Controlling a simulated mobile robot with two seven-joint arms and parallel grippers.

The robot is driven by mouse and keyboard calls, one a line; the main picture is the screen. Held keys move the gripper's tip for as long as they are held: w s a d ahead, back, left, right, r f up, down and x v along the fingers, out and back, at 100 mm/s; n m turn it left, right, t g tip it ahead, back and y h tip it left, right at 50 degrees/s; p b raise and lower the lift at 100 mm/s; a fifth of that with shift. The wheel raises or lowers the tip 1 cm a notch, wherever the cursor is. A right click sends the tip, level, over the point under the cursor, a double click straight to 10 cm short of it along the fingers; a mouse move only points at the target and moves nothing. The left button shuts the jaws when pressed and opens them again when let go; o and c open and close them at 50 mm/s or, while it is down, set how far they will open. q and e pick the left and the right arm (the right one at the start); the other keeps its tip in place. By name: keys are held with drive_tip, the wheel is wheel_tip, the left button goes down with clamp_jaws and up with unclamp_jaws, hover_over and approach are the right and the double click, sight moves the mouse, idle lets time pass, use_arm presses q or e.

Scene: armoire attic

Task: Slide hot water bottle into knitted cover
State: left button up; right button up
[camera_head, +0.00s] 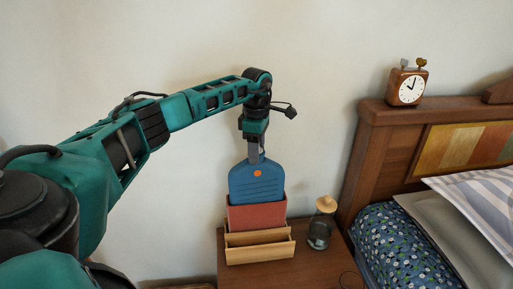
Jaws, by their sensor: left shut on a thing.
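The blue hot water bottle (257,184) has ribbed lines and an orange dot. It hangs upright from my left gripper (254,153), which is shut on its grey neck at the top. The red knitted cover (257,214) stands upright in a wooden holder (259,253) on the bedside table. The bottle is directly above the cover, and its lower edge meets or passes behind the cover's top edge. I cannot tell how far it is inside. My right gripper is not in view.
A glass jar with a wooden lid (321,222) stands on the bedside table (305,270), right of the holder. The bed's wooden headboard (375,165) rises at the right, with a clock (408,88) on top. The wall is close behind.

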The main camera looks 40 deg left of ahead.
sight(256, 178)
use_arm(q)
drive_tip(key=shift+f+b, duration=0.75)
drive_tip(key=shift+f, duration=0.8)
idle(0.4)
drive_tip(key=shift+f+b, duration=1.75)
drive_tip(key=shift+f, duration=1.75)
idle(1.5)
drive_tip(key=o, duration=1.2)
drive_tip(key=shift+o, duration=1.4)
drive_tip(key=shift+s+f, duration=0.1)
drive_tip(key=shift+f, duration=0.05)
drive_tip(key=shift+o, duration=1.1)
